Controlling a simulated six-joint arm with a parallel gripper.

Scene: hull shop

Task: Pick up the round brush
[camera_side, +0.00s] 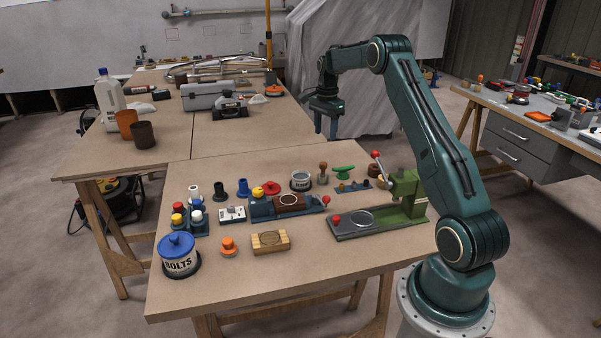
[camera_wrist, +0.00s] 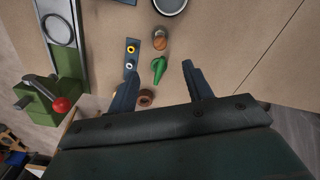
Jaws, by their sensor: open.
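The likely round brush (camera_side: 323,173) is a small upright piece with a brown wooden knob, between the white-and-dark tin and the green handle in the side view. In the wrist view it seems to be the brown round piece (camera_wrist: 159,43) above the green handle; its bristles cannot be made out. My gripper (camera_side: 326,125) is open and empty, pointing down, well above the bench near its far side. In the wrist view the two dark fingers of my gripper (camera_wrist: 160,70) stand apart, with the green handle showing far below between them.
Close by stand the green handle (camera_side: 343,170), a brown cylinder (camera_side: 374,170), a blue studded plate (camera_side: 352,186), a tin (camera_side: 300,181) and a green lever press (camera_side: 405,195). Several blocks, pegs and a bolts tin (camera_side: 180,257) fill the left.

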